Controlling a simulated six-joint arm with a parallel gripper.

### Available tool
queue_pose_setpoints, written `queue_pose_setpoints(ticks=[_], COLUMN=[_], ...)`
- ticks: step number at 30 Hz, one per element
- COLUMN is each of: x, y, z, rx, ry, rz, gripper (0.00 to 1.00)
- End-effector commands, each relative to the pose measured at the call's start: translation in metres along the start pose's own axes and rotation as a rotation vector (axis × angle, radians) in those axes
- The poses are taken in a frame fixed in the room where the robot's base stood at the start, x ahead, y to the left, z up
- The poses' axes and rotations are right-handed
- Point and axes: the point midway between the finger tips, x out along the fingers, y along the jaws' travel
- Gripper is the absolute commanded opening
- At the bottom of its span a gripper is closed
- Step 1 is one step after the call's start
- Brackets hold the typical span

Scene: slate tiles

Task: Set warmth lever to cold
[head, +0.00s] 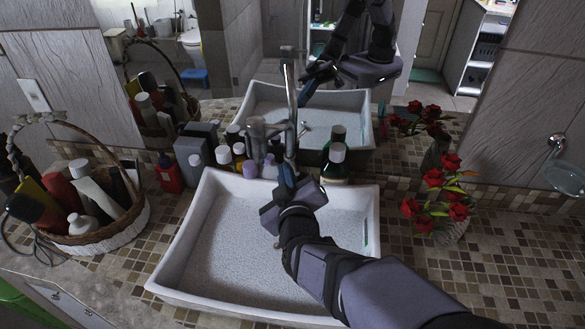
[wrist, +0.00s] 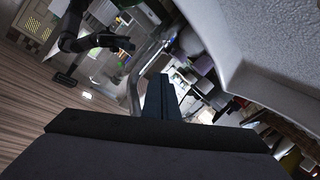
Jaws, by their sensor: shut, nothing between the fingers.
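The tall metal faucet (head: 290,100) rises behind the white sink (head: 205,240) in the head view. Its warmth lever cannot be made out clearly. My gripper (head: 286,178) is over the back part of the sink, in front of the faucet's lower part, with its fingers pointing up and away toward it. The fingers are shut with nothing between them. In the wrist view the dark blue fingertips (wrist: 160,82) are close together, beside the metal faucet (wrist: 138,75). Whether they touch it cannot be told. My gripper and forearm hide part of the basin and the faucet's base.
Several bottles (head: 224,155) stand behind the sink, and a dark bottle (head: 335,163) is right of the faucet. A wicker basket (head: 125,232) is at left, a vase of red roses (head: 452,230) at right. A mirror (head: 240,50) behind reflects my arm.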

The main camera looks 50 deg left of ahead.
Motion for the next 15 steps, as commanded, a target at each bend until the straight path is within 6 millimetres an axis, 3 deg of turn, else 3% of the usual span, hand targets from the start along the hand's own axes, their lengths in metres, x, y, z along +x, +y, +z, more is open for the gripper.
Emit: queue_pose_setpoints(ticks=[9, 15], x=[0.046, 0.05], y=[0.001, 0.001], z=[-0.001, 0.026], rx=[0.0, -0.002], ry=[-0.002, -0.003], rz=[0.0, 0.0], gripper=[0.0, 0.0])
